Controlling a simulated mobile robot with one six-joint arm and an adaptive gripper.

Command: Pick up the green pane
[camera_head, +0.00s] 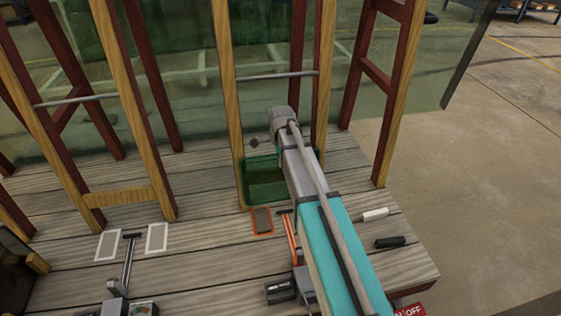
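A small dark green pane (262,185) stands low on the plank deck, between two wooden posts near the middle of the view. Its right part is hidden behind my arm. My arm reaches in from the lower right, and its wrist is above and to the right of the pane. A small dark piece at the arm's far end appears to be part of my gripper (254,142), just above the pane's top edge. The fingers are mostly hidden, so I cannot tell whether they are open or touching the pane.
Wooden posts (232,90) and dark red frames (394,100) rise around the pane. Large translucent green glass (433,60) stands behind them. An orange-edged block (262,220), a black handle (390,242) and a white handle (374,214) lie on the planks (210,250). Concrete floor is clear at right.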

